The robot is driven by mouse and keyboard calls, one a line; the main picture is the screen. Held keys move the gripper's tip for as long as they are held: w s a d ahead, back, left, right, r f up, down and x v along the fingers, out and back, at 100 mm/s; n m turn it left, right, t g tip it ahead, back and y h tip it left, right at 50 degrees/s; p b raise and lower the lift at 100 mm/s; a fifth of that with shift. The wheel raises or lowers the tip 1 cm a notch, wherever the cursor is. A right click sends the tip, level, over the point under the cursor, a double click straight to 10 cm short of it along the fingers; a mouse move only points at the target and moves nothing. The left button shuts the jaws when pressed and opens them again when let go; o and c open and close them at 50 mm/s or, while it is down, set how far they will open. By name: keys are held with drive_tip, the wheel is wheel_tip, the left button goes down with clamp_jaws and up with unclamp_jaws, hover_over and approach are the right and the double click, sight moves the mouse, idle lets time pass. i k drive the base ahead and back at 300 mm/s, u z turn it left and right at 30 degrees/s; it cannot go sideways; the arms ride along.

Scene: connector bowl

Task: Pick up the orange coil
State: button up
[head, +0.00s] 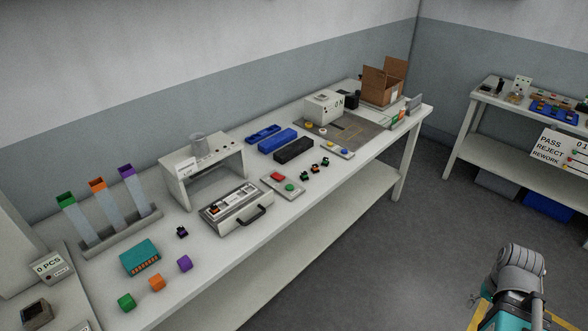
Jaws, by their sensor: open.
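Part of my own arm (521,268) shows at the bottom right, over the floor and well away from the bench. My gripper's fingers cannot be made out in this view.
A teal block (139,257) stands just behind the orange piece. A rack of colour-topped tubes (122,231) is behind that. A handled fixture (235,208) lies to the right. Open grey floor (380,270) separates my arm from the bench.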

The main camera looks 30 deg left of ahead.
sight(315, 169)
drive_tip(key=u, duration=0.4)
drive_tip(key=i, duration=0.7)
drive_tip(key=u, duration=0.4)
drive_tip(key=k, duration=0.95)
drive_tip(key=u, duration=0.15)
drive_tip(key=i, duration=0.95)
